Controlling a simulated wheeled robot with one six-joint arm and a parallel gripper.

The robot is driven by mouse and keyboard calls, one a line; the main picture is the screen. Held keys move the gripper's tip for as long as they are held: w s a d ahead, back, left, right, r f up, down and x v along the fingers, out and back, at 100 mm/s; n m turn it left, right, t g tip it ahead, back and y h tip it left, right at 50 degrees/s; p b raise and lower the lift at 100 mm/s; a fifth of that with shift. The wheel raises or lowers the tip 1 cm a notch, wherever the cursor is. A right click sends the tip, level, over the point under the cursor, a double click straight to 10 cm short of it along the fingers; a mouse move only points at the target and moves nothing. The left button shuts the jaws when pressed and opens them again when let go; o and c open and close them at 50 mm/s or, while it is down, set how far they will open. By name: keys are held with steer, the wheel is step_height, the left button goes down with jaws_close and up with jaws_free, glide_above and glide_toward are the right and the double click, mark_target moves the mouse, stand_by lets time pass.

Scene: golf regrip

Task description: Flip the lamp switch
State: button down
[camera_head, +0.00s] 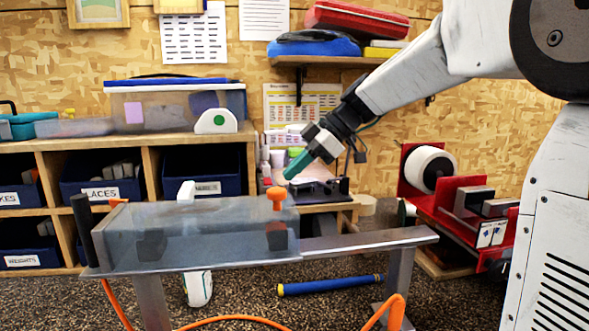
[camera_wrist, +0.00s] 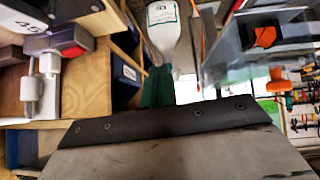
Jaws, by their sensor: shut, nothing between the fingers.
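My gripper (camera_head: 298,164) has teal fingers, shut and empty. It points down and left in the head view, in the air above the right end of the bench, near an orange knob (camera_head: 276,197). In the wrist view its teal fingertips (camera_wrist: 157,88) show just above the dark mount edge. I cannot make out a lamp or its switch for sure in either view. A small dark stand (camera_head: 320,188) on the low shelf behind my gripper is partly hidden. A grey block with a red part (camera_wrist: 72,44) sits on wood at the left of the wrist view.
A metal bench with a clear tank (camera_head: 200,235) stands in front. Wooden cubbies with blue bins (camera_head: 100,178) are behind it. A white-labelled bottle (camera_wrist: 163,28) shows in the wrist view. A red rack with a white spool (camera_head: 430,168) stands right. An orange hose (camera_head: 235,319) crosses the floor.

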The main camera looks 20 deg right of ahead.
stand_by(0.3)
steer(key=w+d+r, duration=0.3)
steer(key=w, duration=0.4)
steer(key=w+d+r, duration=0.3)
steer(key=w+d, duration=0.1)
steer(key=w, duration=0.3)
steer(key=shift+t, duration=0.4)
steer(key=shift+r, duration=0.1)
glide_above(268, 182)
steer(key=d, duration=0.2)
steer(key=f, duration=0.6)
steer(key=shift+w+d+f, duration=0.2)
steer(key=shift+w+f, duration=0.1)
steer(key=shift+w, duration=0.05)
steer(key=f, duration=0.3)
steer(key=shift+w+a+f, duration=0.15)
steer(key=shift+w+f, duration=0.05)
steer(key=shift+w, duration=0.15)
steer(key=shift+f, duration=0.5)
